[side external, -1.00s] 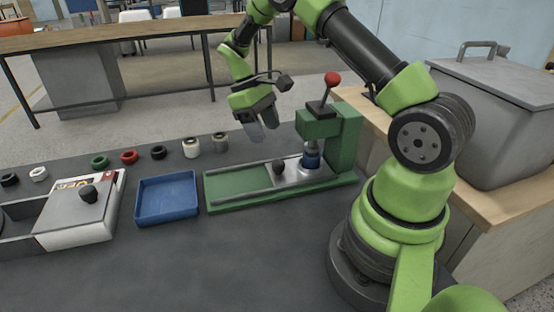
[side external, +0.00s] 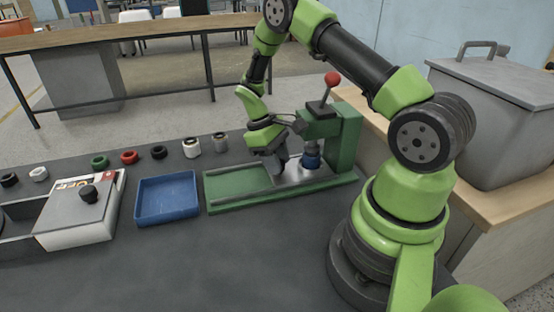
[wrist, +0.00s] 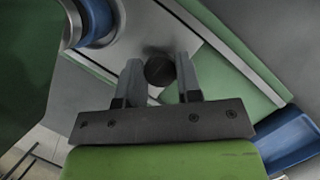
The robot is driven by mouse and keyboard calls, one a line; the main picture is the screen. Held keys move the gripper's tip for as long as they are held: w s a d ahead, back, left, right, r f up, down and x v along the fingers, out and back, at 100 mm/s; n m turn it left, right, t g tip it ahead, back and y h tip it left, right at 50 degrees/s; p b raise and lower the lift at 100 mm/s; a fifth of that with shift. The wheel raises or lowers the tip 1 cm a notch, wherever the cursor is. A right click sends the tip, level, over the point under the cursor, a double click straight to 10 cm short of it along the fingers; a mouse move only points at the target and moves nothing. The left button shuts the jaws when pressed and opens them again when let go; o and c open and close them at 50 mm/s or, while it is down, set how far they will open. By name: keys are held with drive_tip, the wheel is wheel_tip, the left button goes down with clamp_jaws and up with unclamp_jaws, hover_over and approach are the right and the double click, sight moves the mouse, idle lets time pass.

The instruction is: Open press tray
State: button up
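The green press (side external: 342,140) stands on the dark bench, its red-knobbed lever up. Its silver sliding tray (side external: 312,172) lies at the right end of the green rails, under the press head. A blue and silver cylindrical part (side external: 311,156) sits on the tray below the head; it also shows in the wrist view (wrist: 95,20). My gripper (side external: 278,170) is lowered over the tray's left part and hides the knob in the side view. In the wrist view, the dark round tray knob (wrist: 160,70) lies between my two spread fingers (wrist: 160,68); firm contact is not visible.
The green rail bed (side external: 237,182) left of the tray is empty. A blue empty bin (side external: 167,197) stands further left, then a white box (side external: 80,215) with a black knob. Several coloured rings, including a red one (side external: 129,157), line the bench's back.

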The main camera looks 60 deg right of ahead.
clamp_jaws()
drive_tip(key=w+a, duration=1)
drive_tip(key=shift+w, duration=0.15)
drive_tip(key=o, duration=0.6)
unclamp_jaws()
drive_tip(key=shift+v, duration=3.7)
